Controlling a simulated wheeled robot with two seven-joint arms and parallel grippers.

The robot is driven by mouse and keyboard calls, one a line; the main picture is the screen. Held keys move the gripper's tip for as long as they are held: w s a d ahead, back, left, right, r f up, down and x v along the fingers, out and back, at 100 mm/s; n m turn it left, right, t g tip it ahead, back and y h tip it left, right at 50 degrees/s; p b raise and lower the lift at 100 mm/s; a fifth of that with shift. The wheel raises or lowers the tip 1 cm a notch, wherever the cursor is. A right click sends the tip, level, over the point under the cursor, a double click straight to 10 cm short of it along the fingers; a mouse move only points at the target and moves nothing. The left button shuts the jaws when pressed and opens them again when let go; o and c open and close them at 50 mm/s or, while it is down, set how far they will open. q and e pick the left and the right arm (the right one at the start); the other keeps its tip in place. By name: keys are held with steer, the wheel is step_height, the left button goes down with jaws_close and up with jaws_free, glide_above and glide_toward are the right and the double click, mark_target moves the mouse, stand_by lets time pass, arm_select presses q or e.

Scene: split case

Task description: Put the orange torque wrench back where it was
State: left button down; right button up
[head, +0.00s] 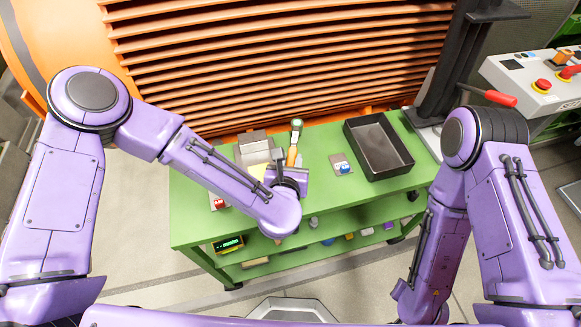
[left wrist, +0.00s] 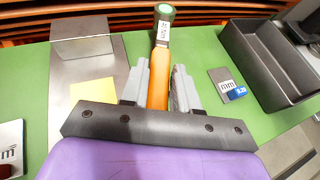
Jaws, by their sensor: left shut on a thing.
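The orange torque wrench (head: 292,156) has an orange handle with a white label and a round dark green end cap. In the left wrist view the wrench (left wrist: 161,62) stands between the two grey fingers of my left gripper (left wrist: 161,76). My left gripper (head: 287,163) is shut on the orange handle over the green bench. The lower part of the wrench is hidden by the fingers and hand. I cannot tell whether it touches the bench. My right arm comes in at the right, but its gripper does not show.
The green bench (head: 325,142) holds a grey plate with a raised block (left wrist: 84,38) and a yellow note (left wrist: 92,92). A black tray (head: 408,160) stands right, beside a small card with a blue piece (head: 345,168). A red piece (head: 219,204) lies left. Orange louvres rise behind.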

arm_select(q)
step_height(320, 180, down, 3)
steer(key=shift+r, duration=0.1)
steer(key=c, duration=0.8)
jaws_free()
steer(key=shift+f, duration=0.2)
steer(key=shift+c, duration=0.2)
steer(key=shift+s+r, duration=0.1)
steer(key=shift+r, duration=0.05)
steer(key=b+v, duration=0.1)
steer(key=v, duration=1.1)
steer(key=shift+b, duration=0.4)
